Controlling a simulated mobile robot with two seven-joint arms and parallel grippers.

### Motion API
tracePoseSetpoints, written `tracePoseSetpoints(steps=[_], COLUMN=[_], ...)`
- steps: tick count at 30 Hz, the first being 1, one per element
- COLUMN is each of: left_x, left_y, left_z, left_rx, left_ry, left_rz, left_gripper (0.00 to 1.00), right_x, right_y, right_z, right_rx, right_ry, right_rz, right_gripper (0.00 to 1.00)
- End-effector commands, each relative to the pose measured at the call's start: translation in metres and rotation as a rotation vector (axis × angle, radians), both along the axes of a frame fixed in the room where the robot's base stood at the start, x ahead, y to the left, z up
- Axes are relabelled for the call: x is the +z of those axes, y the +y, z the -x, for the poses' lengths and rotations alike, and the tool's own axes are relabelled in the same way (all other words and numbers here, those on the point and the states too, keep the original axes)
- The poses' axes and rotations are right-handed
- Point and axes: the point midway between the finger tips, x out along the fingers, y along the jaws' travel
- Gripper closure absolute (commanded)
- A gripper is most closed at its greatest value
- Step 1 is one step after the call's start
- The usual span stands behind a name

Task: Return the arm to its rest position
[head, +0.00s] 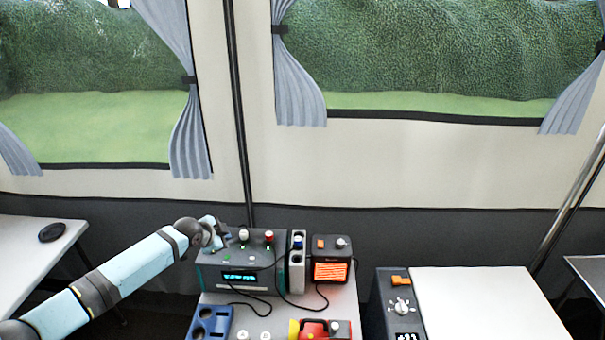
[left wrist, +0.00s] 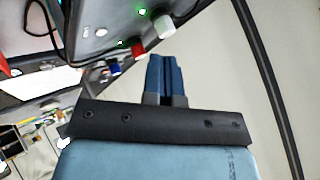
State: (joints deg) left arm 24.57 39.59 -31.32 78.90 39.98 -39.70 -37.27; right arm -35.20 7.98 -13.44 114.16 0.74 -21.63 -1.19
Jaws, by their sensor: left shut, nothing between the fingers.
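My left arm (head: 125,272) comes in from the lower left in the head view and reaches to the grey control box. My left gripper (head: 222,234) is at the upper left edge of the grey box (head: 215,260), close to its white knob (head: 243,235). In the left wrist view the two blue fingers (left wrist: 165,78) are together with nothing between them. The white knob (left wrist: 165,27) and a red knob (left wrist: 138,50) show just beyond the fingertips there. I cannot tell whether the fingers touch the box. My right gripper is not in view.
A dark box with an orange screen (head: 331,271) stands right of the grey box, with cables between. A blue holder (head: 210,323) and a red device (head: 313,330) lie in front. A white-topped unit (head: 485,305) is at right. A table (head: 30,255) is at left.

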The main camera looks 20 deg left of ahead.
Motion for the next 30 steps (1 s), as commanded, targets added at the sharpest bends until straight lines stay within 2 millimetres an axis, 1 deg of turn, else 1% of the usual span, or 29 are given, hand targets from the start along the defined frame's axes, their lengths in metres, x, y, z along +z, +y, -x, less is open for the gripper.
tracePoseSetpoints(steps=[2, 4, 5, 7, 8, 9, 11, 12, 14, 15, 17, 18, 22, 24, 27, 30], left_x=[0.0, -0.01, -0.016, -0.035, -0.044, -0.056, -0.074, -0.083, -0.094, -0.1, -0.105, -0.107, -0.106, -0.101, -0.094, -0.088], left_y=[0.0, -0.012, -0.02, -0.044, -0.057, -0.077, -0.106, -0.124, -0.148, -0.163, -0.183, -0.194, -0.22, -0.228, -0.233, -0.233], left_z=[0.0, 0.008, 0.014, 0.033, 0.044, 0.062, 0.091, 0.112, 0.141, 0.162, 0.192, 0.212, 0.275, 0.304, 0.339, 0.361], left_rx=[0.0, -0.004, -0.006, -0.009, -0.009, -0.007, 0.004, 0.013, 0.035, 0.051, 0.082, 0.106, 0.199, 0.254, 0.324, 0.377], left_ry=[0.0, 0.004, 0.006, 0.01, 0.012, 0.012, 0.016, 0.016, 0.014, 0.015, 0.012, 0.01, 0.004, -0.003, -0.012, -0.02], left_rz=[0.0, 0.016, 0.027, 0.064, 0.083, 0.117, 0.172, 0.211, 0.268, 0.305, 0.361, 0.397, 0.506, 0.555, 0.603, 0.632], left_gripper=[1.0, 1.0, 1.0, 1.0, 1.0, 1.0, 1.0, 1.0, 1.0, 1.0, 1.0, 1.0, 1.0, 1.0, 1.0, 1.0], right_x=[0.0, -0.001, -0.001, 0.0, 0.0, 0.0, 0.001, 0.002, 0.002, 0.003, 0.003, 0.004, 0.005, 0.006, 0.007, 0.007], right_y=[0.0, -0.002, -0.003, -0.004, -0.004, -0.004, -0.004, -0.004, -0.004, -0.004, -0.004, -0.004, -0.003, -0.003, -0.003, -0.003], right_z=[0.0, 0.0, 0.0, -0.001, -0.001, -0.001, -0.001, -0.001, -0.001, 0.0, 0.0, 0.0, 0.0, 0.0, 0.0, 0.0], right_rx=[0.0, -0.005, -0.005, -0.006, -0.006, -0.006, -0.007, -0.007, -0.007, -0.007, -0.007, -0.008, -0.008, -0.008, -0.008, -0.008], right_ry=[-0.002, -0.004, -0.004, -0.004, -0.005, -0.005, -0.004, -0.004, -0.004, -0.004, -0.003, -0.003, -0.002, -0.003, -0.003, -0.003], right_rz=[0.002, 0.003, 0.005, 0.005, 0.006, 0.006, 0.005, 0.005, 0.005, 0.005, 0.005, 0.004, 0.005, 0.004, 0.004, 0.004], right_gripper=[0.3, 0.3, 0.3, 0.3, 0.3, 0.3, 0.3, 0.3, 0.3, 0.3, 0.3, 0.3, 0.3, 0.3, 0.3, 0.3])
